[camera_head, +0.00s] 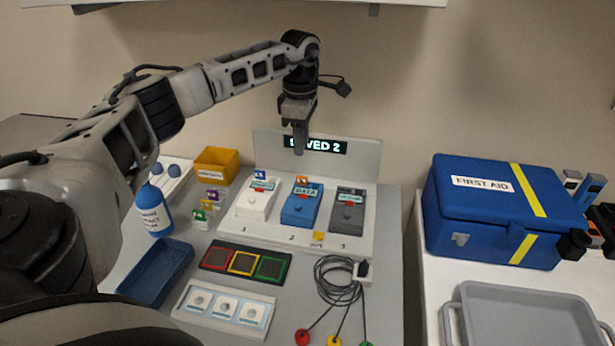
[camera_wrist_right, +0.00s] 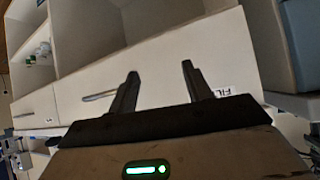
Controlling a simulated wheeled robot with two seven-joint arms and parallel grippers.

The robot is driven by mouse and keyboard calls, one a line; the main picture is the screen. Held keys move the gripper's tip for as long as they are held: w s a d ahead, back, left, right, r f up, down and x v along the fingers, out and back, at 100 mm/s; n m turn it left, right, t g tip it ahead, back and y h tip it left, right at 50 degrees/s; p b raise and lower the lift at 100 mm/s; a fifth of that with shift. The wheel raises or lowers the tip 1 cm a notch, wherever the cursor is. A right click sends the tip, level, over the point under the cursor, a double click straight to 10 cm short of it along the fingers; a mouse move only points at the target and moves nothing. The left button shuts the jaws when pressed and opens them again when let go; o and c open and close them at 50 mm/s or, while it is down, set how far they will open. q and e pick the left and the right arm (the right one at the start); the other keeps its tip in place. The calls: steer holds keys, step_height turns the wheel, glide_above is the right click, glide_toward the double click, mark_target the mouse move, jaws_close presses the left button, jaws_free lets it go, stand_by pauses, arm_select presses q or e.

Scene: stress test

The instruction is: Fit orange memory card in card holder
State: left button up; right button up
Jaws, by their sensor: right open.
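A small orange-yellow piece (camera_head: 318,237), perhaps the orange memory card, lies at the front edge of the white board, between the marks 2 and 3. Another small orange tag (camera_head: 301,180) stands at the top of the blue DATA device (camera_head: 300,207). Small purple, yellow and green cards (camera_head: 209,203) stand in a row left of the board; I cannot tell for sure which piece is the card holder. My left gripper (camera_head: 299,150) points down above the board, before the display; its jaw gap is unclear. My right gripper (camera_wrist_right: 158,82) is open and empty.
A white device (camera_head: 257,205) and a grey device (camera_head: 347,217) flank the blue one. A yellow bin (camera_head: 216,166), blue bottle (camera_head: 153,213), blue tray (camera_head: 155,271) and coiled cables (camera_head: 338,279) surround the board. A first aid box (camera_head: 478,230) and grey tray (camera_head: 530,322) are at right.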

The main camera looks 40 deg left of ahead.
mark_target(302, 177)
arm_select(q)
step_height(302, 177, down, 6)
steer(key=b, duration=0.4)
steer(key=shift+b, duration=0.4)
steer(key=shift+f, duration=0.35)
steer(key=shift+f+b, duration=0.5)
steer(key=shift+f, duration=0.45)
arm_select(e)
steer(key=shift+w+a+f+t+y, duration=0.15)
steer(key=shift+w+a+f, duration=0.1)
steer(key=shift+f, duration=0.35)
steer(key=shift+w+a+f+t+y, duration=0.15)
steer(key=shift+w+a+f, duration=0.1)
steer(key=shift+f, duration=0.3)
arm_select(q)
steer(key=c, duration=0.4)
jaws_close()
arm_select(e)
steer(key=shift+s+f, duration=0.1)
steer(key=shift+s, duration=0.05)
arm_select(q)
step_height(302, 177, up, 6)
steer(key=p, duration=0.5)
steer(key=shift+r, duration=0.2)
steer(key=shift+f, duration=0.2)
arm_select(e)
step_height(302, 177, up, 5)
steer(key=shift+r, duration=0.1)
